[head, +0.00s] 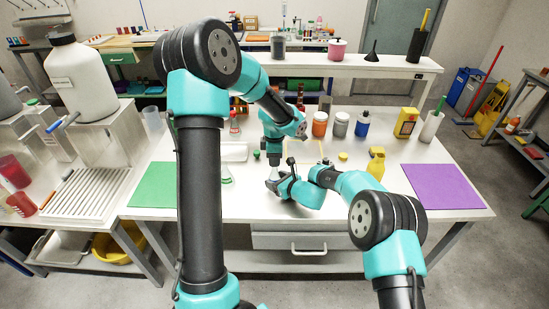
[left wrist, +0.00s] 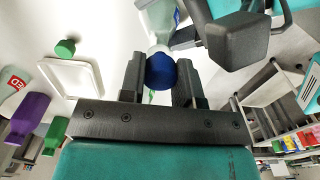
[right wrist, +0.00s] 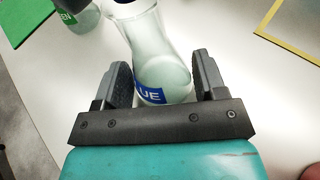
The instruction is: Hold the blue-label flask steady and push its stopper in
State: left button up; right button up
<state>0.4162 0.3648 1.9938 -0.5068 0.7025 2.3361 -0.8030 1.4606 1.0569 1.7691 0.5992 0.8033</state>
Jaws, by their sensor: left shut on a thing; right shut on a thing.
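The blue-label flask (right wrist: 160,60) is clear glass and stands on the table, its label showing "UE" in the right wrist view. My right gripper (right wrist: 165,80) is shut on the flask's lower body. The blue stopper (left wrist: 161,71) sits at the flask's mouth. My left gripper (left wrist: 160,82) is shut around this stopper. The flask's neck and shoulder (left wrist: 158,20) show just beyond it in the left wrist view. How deep the stopper sits is hidden. In the head view my left gripper (head: 272,160) is above my right gripper (head: 274,181), and they mostly hide the flask.
A green-label flask (right wrist: 75,17) stands left of the held flask. A loose green stopper (left wrist: 65,47) lies near a white tray (left wrist: 72,77). Several bottles, such as an orange one (head: 319,125), stand behind. A green mat (head: 155,186) and a purple mat (head: 440,187) lie at the sides.

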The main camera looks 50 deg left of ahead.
pick_arm(q)
jog(key=shift+f, duration=0.8)
jog(key=o, duration=1)
jog(key=shift+c, duration=0.2)
jog(key=shift+r, duration=2.5)
pick_arm(e)
jog(key=o, duration=0.8)
jog(key=shift+d, duration=0.1)
